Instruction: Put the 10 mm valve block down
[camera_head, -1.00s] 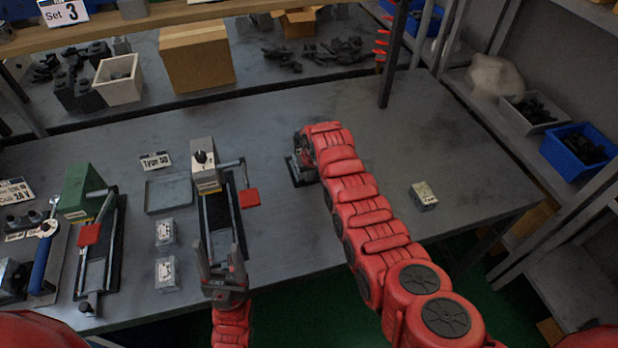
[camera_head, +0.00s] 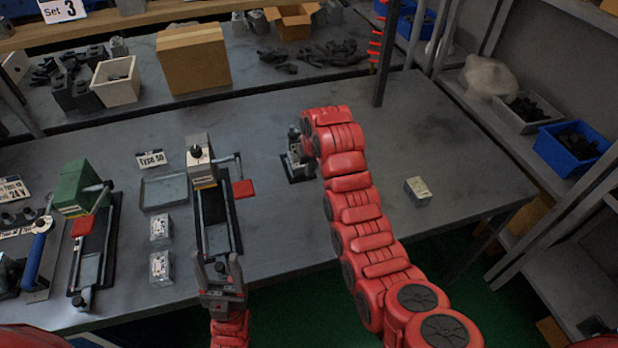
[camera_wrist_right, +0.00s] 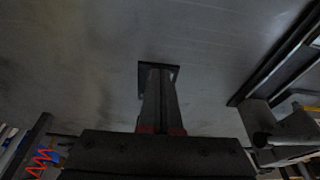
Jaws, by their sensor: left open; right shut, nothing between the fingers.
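Several small pale valve blocks with dark markings are in the head view: one (camera_head: 160,228) and another (camera_head: 160,268) left of the central clamp fixture, and one (camera_head: 417,191) alone on the right. I cannot read which is the 10 mm one. My left gripper (camera_head: 219,261) is open and empty at the near end of the central clamp fixture (camera_head: 216,215). My right gripper (camera_wrist_right: 160,72) is shut and empty in the right wrist view, above a small black base plate (camera_wrist_right: 144,70). In the head view my right arm partly hides this spot.
A shallow grey tray (camera_head: 165,192) lies beside the central fixture. A second fixture with a green block (camera_head: 80,187) stands at the left. A cardboard box (camera_head: 193,58) and a white bin (camera_head: 116,82) stand at the back. The table around the right block is clear.

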